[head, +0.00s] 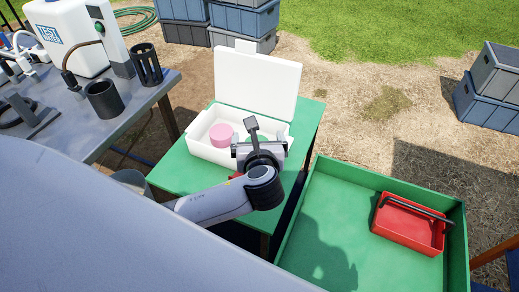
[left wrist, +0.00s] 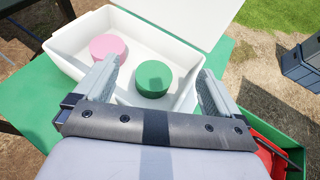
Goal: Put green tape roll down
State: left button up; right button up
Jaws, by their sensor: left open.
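The green tape roll (left wrist: 153,79) lies flat in the white box (left wrist: 62,60), toward its near right side. A pink roll (left wrist: 108,48) lies to its left in the same box and also shows in the head view (head: 221,134). My left gripper (head: 258,140) is over the box's right part. In the left wrist view its fingers stand open, one on each side of the green roll in the picture, with visible gaps. In the head view the gripper mostly hides the green roll. My right gripper is not in view.
The box's white lid (head: 257,82) stands open at the back. The box sits on a green table (head: 180,172). A green bin (head: 372,263) with a red caddy (head: 408,224) is at right. A grey table (head: 66,133) with black holders is at left.

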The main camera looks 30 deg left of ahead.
pick_arm(q)
jog(key=v, duration=0.6)
jog(key=shift+s, duration=0.1)
dwell(0.4)
